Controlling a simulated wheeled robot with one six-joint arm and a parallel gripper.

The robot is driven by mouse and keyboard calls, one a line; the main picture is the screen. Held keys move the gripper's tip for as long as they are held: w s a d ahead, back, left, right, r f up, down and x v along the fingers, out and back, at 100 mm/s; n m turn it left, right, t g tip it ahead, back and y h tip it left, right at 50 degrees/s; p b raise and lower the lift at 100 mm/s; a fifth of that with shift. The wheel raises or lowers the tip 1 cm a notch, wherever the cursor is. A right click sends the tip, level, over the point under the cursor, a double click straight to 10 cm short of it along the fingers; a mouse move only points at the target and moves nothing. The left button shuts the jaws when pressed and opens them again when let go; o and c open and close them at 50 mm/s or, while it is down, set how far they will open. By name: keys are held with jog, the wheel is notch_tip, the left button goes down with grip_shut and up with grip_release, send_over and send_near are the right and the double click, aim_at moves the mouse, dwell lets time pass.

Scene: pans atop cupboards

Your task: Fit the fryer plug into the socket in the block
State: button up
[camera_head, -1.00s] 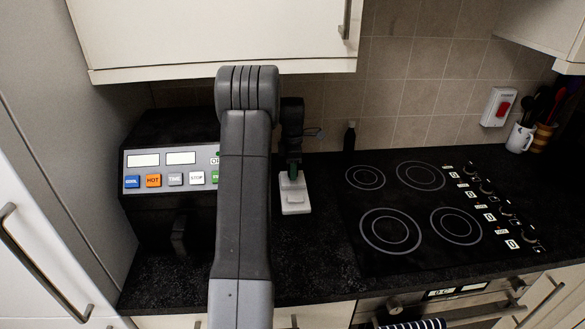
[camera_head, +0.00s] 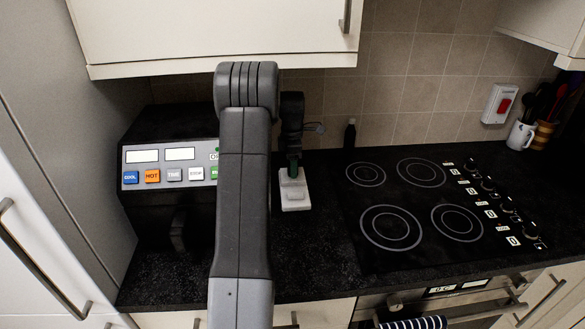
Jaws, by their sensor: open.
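The fryer (camera_head: 165,165), a black box with a grey button panel, stands at the left of the worktop, partly hidden by my arm. A white block (camera_head: 295,193) lies on the dark worktop just right of my arm. My gripper (camera_head: 293,166) points down over the back part of the block, its fingertips close to it. A small dark green piece shows at the fingertips; I cannot tell whether it is the plug. The jaws are open. The socket's opening cannot be made out.
A black hob (camera_head: 420,265) with rings and knobs fills the right of the worktop. A small dark bottle (camera_head: 350,134) stands at the wall. A white cupboard (camera_head: 215,30) hangs above my gripper. The worktop in front of the block is clear.

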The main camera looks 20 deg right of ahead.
notch_tip(320, 180, up, 12)
jog(key=b, duration=0.1)
jog(key=shift+r, duration=0.2)
notch_tip(320, 180, down, 14)
jog(key=shift+r+p, duration=0.1)
jog(key=shift+p, duration=0.7)
jog(key=shift+r, duration=0.2)
jog(key=shift+f, duration=0.1)
